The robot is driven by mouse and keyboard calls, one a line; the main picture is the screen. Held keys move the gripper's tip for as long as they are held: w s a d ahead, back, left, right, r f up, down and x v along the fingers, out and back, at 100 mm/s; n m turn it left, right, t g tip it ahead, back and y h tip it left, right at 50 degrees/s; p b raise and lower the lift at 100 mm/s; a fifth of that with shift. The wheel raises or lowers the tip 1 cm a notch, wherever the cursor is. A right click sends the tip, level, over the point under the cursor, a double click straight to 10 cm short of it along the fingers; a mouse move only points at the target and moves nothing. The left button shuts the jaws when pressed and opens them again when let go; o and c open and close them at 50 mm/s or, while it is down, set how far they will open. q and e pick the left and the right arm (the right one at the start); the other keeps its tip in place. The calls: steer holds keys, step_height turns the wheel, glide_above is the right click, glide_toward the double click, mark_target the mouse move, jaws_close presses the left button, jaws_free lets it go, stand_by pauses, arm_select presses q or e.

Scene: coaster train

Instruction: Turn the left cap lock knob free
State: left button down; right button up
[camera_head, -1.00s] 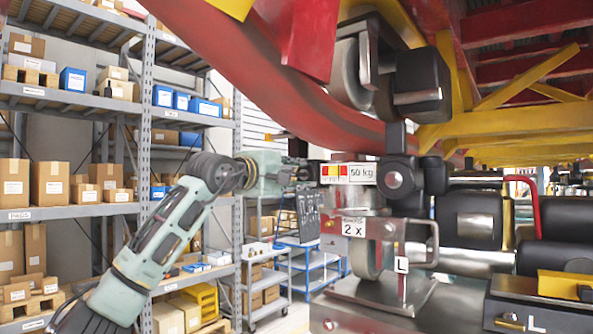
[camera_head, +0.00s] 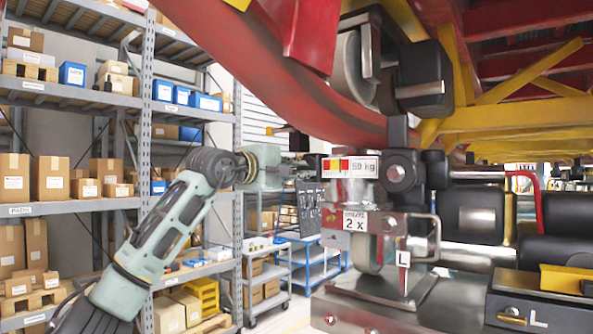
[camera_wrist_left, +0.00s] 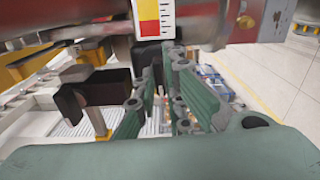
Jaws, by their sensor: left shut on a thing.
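My left gripper (camera_head: 312,165) reaches in from the left to the metal carriage under the red rail, beside the white plate marked 50 kg (camera_head: 363,167) with red and yellow fields. In the left wrist view, the green and grey fingers of my left gripper (camera_wrist_left: 160,68) are shut on a small black knob (camera_wrist_left: 152,53). The knob sits just below the red, yellow and white plate (camera_wrist_left: 156,18). In the head view the knob is mostly hidden at the fingertips, and its turn angle cannot be told. My right gripper is not in view.
The red rail (camera_head: 275,75) curves close above my left arm. Below the gripper are a 2 x label (camera_head: 355,221), an L tag (camera_head: 403,258) and a metal base. Shelves with boxes (camera_head: 60,178) and a blue cart (camera_head: 318,262) stand behind.

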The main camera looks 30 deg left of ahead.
arm_select(q)
steer(key=n+b, duration=0.2)
steer(key=n, duration=1.2)
steer(key=shift+d, duration=0.1)
steer(key=shift+n+b, duration=0.4)
steer(key=shift+n, duration=1.3)
steer(key=shift+s+r+n, duration=0.1)
steer(key=shift+n, duration=0.2)
steer(key=c, duration=1.8)
jaws_free()
steer(key=shift+c, duration=0.2)
